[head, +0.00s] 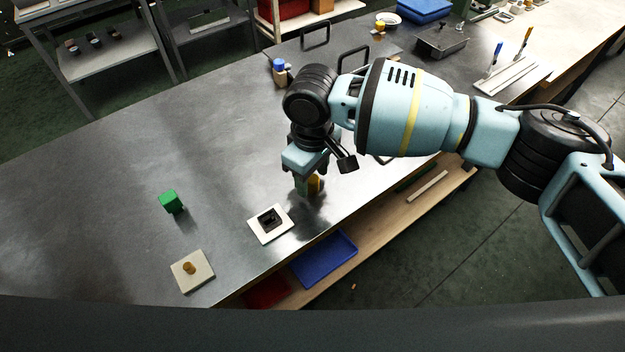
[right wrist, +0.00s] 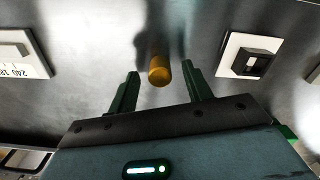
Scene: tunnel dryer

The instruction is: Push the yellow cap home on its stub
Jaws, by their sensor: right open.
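A yellow cylinder that looks like the cap (right wrist: 159,70) stands on the steel bench between and just beyond the fingertips in the right wrist view. In the head view its yellow side (head: 317,184) shows partly behind my right gripper (head: 307,186). The right gripper, also in the right wrist view (right wrist: 160,86), points down with its green fingers apart, one on each side of the cylinder. I see no clear contact. A beige plate (head: 200,281) at the lower left carries a short ochre peg (head: 189,268), perhaps the stub; I cannot tell for sure. My left gripper is not in view.
A white plate with a dark square recess (head: 284,233) lies left of the gripper, and it also shows in the right wrist view (right wrist: 232,66). A green block (head: 171,201) stands farther left. A printed white plate (right wrist: 28,68) is on the cylinder's other side. The left bench is mostly clear.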

